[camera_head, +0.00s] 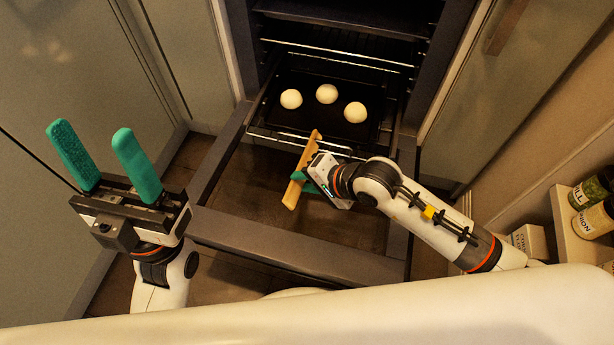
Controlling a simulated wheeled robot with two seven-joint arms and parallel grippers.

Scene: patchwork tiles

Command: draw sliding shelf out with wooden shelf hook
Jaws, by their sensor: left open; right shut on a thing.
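The wooden shelf hook (291,194) is a flat light-wood stick held tilted in my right gripper (304,177), which is shut on it. Its upper end (316,136) is close to the front rail of the sliding shelf (290,138); I cannot tell whether it touches. The shelf is a wire rack in the oven, bearing a dark tray (320,110) with three pale round balls (327,94). The shelf's front edge stands out past the upper racks. My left gripper (95,155) is open and empty at the left, its green fingers pointing up, far from the hook.
The oven door (250,243) is folded down below the shelf. Cabinet fronts (60,70) stand at the left and more (530,90) at the right. A small shelf with jars (593,220) is at the far right. A pale surface (330,322) crosses the bottom.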

